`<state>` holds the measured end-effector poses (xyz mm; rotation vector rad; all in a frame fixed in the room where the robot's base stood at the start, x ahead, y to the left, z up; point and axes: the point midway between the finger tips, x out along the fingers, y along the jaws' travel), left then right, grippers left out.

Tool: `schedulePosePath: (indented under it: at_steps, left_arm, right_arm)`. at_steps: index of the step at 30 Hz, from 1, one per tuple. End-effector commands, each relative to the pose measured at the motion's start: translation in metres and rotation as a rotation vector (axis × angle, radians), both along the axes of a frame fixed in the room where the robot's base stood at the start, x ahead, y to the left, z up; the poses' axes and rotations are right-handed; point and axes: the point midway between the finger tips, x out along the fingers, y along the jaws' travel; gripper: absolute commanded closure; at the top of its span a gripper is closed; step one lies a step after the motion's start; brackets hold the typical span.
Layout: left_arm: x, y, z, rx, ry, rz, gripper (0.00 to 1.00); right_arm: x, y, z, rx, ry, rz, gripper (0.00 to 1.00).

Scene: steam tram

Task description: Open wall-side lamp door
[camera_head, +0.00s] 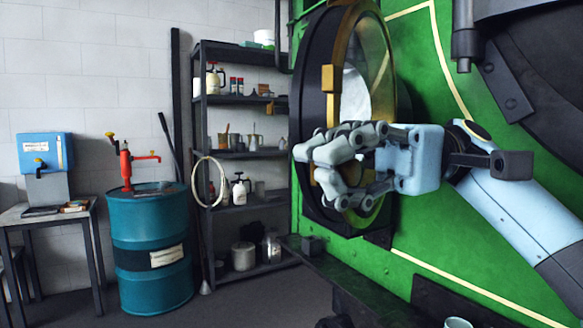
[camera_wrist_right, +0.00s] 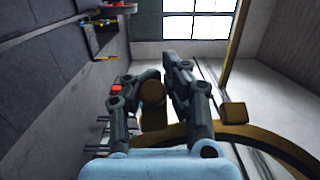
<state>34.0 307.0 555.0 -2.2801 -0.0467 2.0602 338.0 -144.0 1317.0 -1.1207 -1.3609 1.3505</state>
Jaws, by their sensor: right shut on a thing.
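The round lamp has a black rim (camera_head: 307,75) and stands on the green tram front. Its brass ring (camera_head: 378,38) surrounds a bright, shiny inside or glass (camera_head: 358,85). A brass block (camera_head: 327,84) sits on the ring's left side. My right gripper (camera_head: 325,170) is in front of the lamp's lower half and hides part of it. In the right wrist view, its fingers (camera_wrist_right: 160,85) are closed around a brown-brass handle (camera_wrist_right: 152,100) beside the curved brass ring (camera_wrist_right: 270,142). I cannot tell how far the door stands from the housing. My left gripper is out of view.
A dark ledge (camera_head: 345,265) runs below the lamp. A black shelf rack (camera_head: 243,100) stands behind to the left. A teal drum (camera_head: 150,230) with a red pump and a small table (camera_head: 50,212) are further left. Open floor lies in front of them.

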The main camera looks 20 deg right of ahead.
Motion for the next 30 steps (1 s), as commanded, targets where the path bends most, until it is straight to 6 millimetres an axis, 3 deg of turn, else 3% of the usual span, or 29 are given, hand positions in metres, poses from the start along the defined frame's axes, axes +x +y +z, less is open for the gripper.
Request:
schedulePosePath:
  at_steps: [1,9,23,24,30]
  left_arm:
    - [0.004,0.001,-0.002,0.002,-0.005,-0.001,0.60]
    - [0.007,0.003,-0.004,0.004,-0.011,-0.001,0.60]
    - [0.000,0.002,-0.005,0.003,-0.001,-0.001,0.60]
    - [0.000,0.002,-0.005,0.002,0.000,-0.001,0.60]
    - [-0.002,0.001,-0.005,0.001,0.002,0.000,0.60]
  right_arm:
    - [0.001,-0.007,-0.007,-0.017,0.013,0.005,1.00]
    - [-0.012,-0.022,-0.006,-0.015,0.014,0.074,1.00]
    - [-0.013,-0.024,-0.005,-0.011,0.015,0.085,1.00]
    - [-0.013,-0.024,-0.005,-0.011,0.015,0.085,0.88]
    - [-0.014,-0.024,-0.004,-0.008,0.011,0.086,0.62]
